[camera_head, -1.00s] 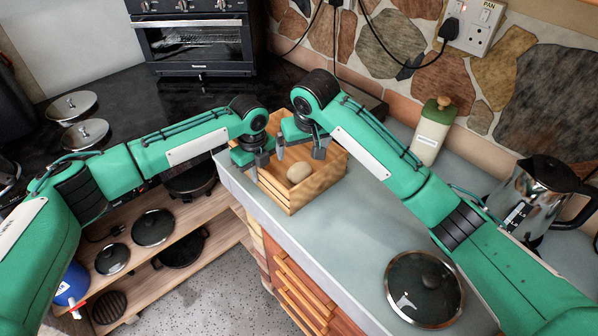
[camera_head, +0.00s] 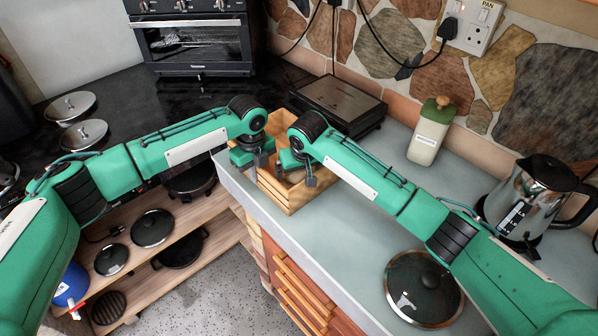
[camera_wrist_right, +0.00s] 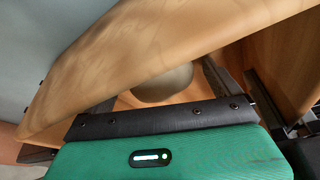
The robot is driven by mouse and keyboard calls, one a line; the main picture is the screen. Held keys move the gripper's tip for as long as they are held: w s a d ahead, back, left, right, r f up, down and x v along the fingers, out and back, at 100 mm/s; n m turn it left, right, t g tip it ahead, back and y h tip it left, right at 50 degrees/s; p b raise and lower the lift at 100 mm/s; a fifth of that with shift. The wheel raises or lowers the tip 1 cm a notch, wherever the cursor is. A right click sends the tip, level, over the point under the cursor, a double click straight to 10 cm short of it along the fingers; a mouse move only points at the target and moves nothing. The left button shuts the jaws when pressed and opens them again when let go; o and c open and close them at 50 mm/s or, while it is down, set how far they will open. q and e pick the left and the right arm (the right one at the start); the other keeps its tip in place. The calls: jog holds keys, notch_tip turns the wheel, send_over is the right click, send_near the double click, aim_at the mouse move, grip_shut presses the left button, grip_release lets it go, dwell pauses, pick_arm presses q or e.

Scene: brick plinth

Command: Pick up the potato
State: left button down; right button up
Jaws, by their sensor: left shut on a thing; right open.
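The potato (camera_wrist_right: 163,86) is a dull, brownish oval in the wooden crate (camera_head: 293,203). In the right wrist view it lies between the fingers of my right gripper, partly hidden by the crate's wall and my gripper body. In the head view my right gripper (camera_head: 296,175) reaches down into the crate over the potato, open, and covers most of it. My left gripper (camera_head: 254,166) is at the crate's left side, shut on its wall. The crate (camera_wrist_right: 150,45) also shows close up in the right wrist view.
The crate stands on the grey counter near its left edge. A dark flat appliance (camera_head: 338,103) stands behind it. A green-topped bottle (camera_head: 430,132), a kettle (camera_head: 530,198) and a glass lid (camera_head: 424,288) are to the right. The counter's middle is clear.

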jog(key=c, duration=1.1)
jog(key=shift+o, duration=0.2)
jog(key=shift+r, duration=0.1)
notch_tip(320, 180, up, 10)
jog(key=shift+f, duration=0.1)
pick_arm(q)
jog(key=c, duration=1.5)
grip_release()
notch_tip(320, 180, up, 12)
jog(key=shift+f, duration=0.1)
